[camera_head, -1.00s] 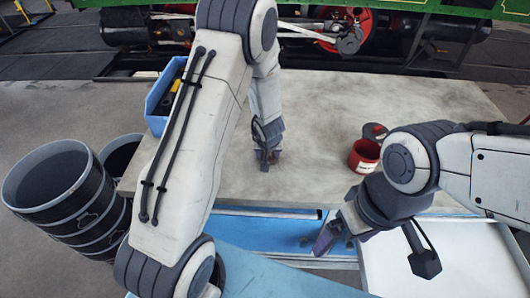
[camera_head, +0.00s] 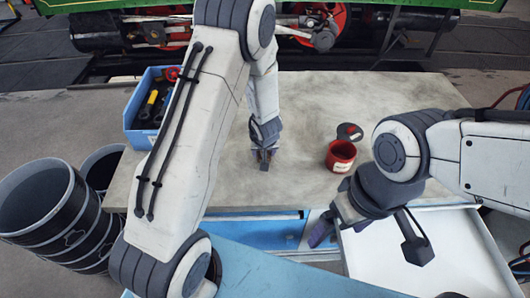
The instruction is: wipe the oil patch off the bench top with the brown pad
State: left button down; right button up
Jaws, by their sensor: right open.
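The grey bench top (camera_head: 210,182) lies in the middle of the head view, mottled with faint darker smears. I cannot make out a distinct oil patch on it. My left gripper (camera_head: 264,161) points down over the bench top, left of the red tin, its tips low. A small brownish bit shows at its tips, but I cannot tell whether it is the brown pad or part of the fingers. My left forearm hides part of the bench. My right gripper (camera_head: 336,232) is open and empty in front of the bench, over the drawer's left end.
A red tin (camera_head: 341,157) stands on the bench with a dark round lid (camera_head: 350,132) behind it. A blue bin (camera_head: 136,136) of tools sits at the back left. Black drums (camera_head: 42,205) stand at the left. A white drawer (camera_head: 425,250) is open in front. The bench's right rear is clear.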

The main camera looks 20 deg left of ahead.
pick_arm(q)
jog(key=shift+r+p, duration=1.95)
jog(key=shift+r, duration=0.3)
